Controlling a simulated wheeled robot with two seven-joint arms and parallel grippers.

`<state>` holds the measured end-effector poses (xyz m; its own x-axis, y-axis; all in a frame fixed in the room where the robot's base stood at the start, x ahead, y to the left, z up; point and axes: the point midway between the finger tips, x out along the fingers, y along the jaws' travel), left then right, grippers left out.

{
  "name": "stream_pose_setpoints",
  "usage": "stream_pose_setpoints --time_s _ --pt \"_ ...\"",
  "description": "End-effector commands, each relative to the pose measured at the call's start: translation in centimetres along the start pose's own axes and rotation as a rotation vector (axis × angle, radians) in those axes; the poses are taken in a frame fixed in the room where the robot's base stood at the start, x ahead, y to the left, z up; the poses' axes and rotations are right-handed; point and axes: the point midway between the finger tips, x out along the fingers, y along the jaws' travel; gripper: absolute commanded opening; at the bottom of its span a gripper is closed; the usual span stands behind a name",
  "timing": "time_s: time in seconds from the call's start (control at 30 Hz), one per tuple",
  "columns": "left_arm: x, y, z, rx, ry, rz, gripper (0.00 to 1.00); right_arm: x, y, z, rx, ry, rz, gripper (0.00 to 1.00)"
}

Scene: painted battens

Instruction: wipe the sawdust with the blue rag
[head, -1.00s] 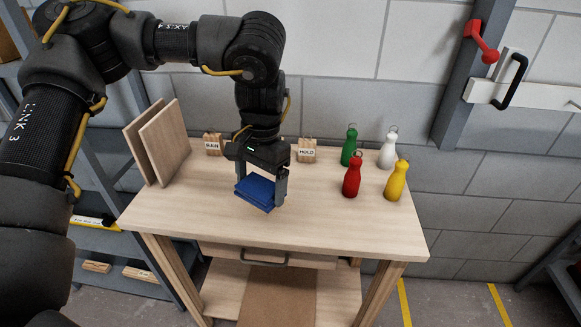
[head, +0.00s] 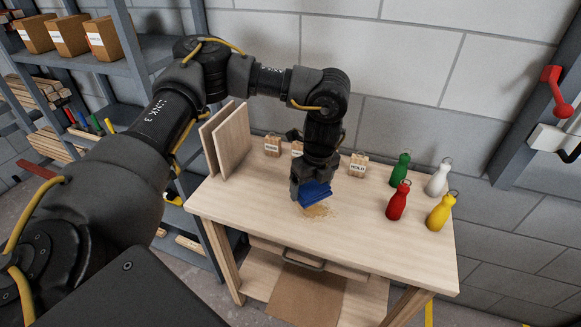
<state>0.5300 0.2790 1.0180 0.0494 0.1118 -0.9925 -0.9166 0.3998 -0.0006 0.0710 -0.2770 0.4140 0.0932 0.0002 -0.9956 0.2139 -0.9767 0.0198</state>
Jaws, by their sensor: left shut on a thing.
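My left gripper (head: 311,190) is shut on the blue rag (head: 315,193), a folded dark blue cloth. It holds the rag over the middle of the light wooden bench top, just behind the sawdust (head: 320,211). The sawdust is a small tan patch of crumbs, and the rag and gripper may hide part of it. I cannot tell whether the rag touches the wood. My right gripper is not in view.
On the workbench (head: 386,253) stand a green bottle (head: 399,170), a white bottle (head: 437,181), a red bottle (head: 398,203) and a yellow bottle (head: 441,213) at right. Upright boards (head: 232,143) stand at back left, small labelled blocks (head: 358,166) at the back. The front left is clear.

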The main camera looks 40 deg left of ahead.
Motion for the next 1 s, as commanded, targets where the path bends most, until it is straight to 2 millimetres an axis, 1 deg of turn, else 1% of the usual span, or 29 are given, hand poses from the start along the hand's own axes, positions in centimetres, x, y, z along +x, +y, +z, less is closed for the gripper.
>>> stream_pose_setpoints --time_s 0.03,0.1,0.2,0.3,0.4,0.5,0.6,0.83,1.0 --pt "-0.2 0.4 0.9 0.107 0.006 -0.009 0.67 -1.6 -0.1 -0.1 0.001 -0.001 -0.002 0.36" --pt "0.4 0.7 1.9 0.267 0.006 -0.03 0.67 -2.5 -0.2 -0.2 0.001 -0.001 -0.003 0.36" --pt "1.2 1.2 3.3 0.468 0.006 -0.055 0.67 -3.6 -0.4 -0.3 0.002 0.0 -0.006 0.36" --pt "1.8 1.8 4.5 0.631 0.005 -0.075 0.67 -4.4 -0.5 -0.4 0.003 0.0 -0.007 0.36" --pt "2.3 2.2 5.3 0.749 0.004 -0.09 0.67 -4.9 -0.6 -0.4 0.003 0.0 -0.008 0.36" --pt "2.6 2.5 5.8 0.829 0.004 -0.1 0.67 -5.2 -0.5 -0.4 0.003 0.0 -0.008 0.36" --pt "2.8 2.6 6.1 0.87 0.002 -0.106 0.67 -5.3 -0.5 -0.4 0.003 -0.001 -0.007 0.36" --pt "3.1 2.6 6.1 0.886 0.001 -0.108 0.67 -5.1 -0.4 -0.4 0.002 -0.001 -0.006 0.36" --pt "4.1 2.7 6.0 0.884 0.002 -0.108 0.67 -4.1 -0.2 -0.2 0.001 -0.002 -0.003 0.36"
